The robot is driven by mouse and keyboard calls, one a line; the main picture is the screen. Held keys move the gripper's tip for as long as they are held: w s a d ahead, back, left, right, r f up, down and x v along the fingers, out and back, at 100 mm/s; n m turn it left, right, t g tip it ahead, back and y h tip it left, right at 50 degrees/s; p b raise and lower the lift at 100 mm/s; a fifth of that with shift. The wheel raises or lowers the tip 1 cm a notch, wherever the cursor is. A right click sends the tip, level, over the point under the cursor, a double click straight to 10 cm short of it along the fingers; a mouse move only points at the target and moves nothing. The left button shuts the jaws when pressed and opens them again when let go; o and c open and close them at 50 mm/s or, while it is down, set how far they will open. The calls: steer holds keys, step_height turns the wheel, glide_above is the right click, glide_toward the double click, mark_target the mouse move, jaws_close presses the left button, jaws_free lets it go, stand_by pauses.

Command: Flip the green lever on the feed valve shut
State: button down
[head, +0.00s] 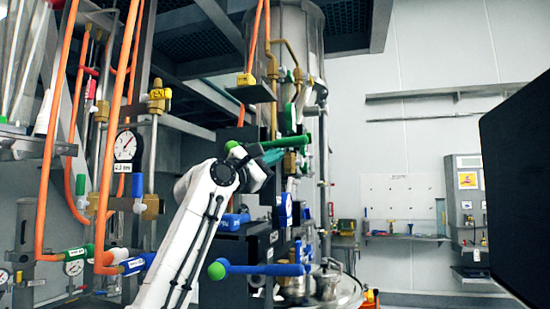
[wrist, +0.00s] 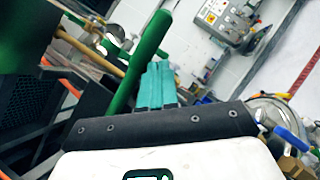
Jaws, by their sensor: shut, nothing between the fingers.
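The green lever (head: 285,142) sticks out to the left from the upper valve in the head view and ends in a green ball (head: 231,145). My wrist and gripper hide part of its underside. My gripper (head: 272,157) is just below the lever, with its teal fingers close to the bar. In the wrist view the green lever (wrist: 138,62) runs diagonally, just left of my shut, empty fingers (wrist: 157,72). I cannot tell whether the fingers touch it.
A blue lever with a ball end (head: 255,269) sticks out left lower down. Orange hoses (head: 112,130) and a pressure gauge (head: 125,146) stand at left. A dark panel (head: 520,185) fills the right edge. The pale wall (head: 400,140) has open room before it.

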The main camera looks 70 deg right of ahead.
steer(key=b+v, duration=0.1)
steer(key=v, duration=0.8)
steer(key=shift+w+a+b, duration=0.3)
steer(key=shift+w+b, duration=0.05)
steer(key=shift+w, duration=0.2)
steer(key=shift+w+a+r, duration=0.1)
steer(key=shift+a+r, duration=0.05)
